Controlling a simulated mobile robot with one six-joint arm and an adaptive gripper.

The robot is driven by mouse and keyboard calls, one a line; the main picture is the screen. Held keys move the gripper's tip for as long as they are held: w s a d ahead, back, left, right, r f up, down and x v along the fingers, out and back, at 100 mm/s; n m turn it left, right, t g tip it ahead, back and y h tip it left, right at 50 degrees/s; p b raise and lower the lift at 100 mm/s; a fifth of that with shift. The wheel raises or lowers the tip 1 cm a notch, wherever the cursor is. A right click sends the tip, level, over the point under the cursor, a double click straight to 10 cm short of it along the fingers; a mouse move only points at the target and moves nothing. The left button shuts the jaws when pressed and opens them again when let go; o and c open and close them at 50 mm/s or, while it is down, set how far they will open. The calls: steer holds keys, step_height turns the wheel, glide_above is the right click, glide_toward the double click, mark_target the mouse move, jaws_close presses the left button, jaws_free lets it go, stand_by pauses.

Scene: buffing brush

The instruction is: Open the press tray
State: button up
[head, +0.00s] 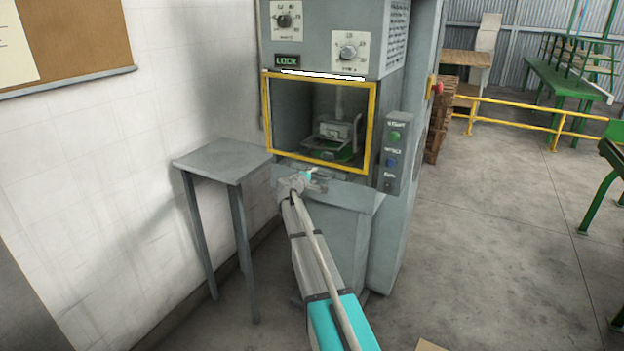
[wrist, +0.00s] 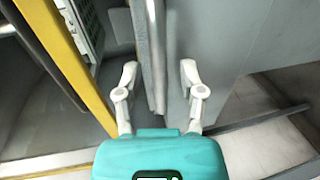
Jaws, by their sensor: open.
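The grey press (head: 330,60) has a yellow-framed opening (head: 374,125), with a metal fixture and a green part (head: 345,155) inside. A grey ledge (head: 350,194) juts out below the opening; I cannot tell for sure whether it is the tray's front. My gripper (head: 312,178) is in front of the ledge's left part, just under the frame. In the wrist view my gripper (wrist: 159,70) is open. A grey bar or edge (wrist: 154,50) lies between its fingers, with a gap on each side. The yellow frame (wrist: 62,62) is to the left of the fingers.
A small grey table (head: 220,160) stands left of the press, against the white wall. A button panel (head: 394,150) is mounted right of the opening. A yellow rail (head: 510,104) and green benches (head: 570,80) are farther right. The floor to the right is mostly clear.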

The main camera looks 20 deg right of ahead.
steer(key=shift+w+d, duration=0.2)
steer(key=shift+d, duration=0.05)
steer(key=c, duration=0.6)
jaws_close()
steer(key=shift+a, duration=0.25)
steer(key=shift+s+d, duration=0.1)
steer(key=shift+s, duration=0.05)
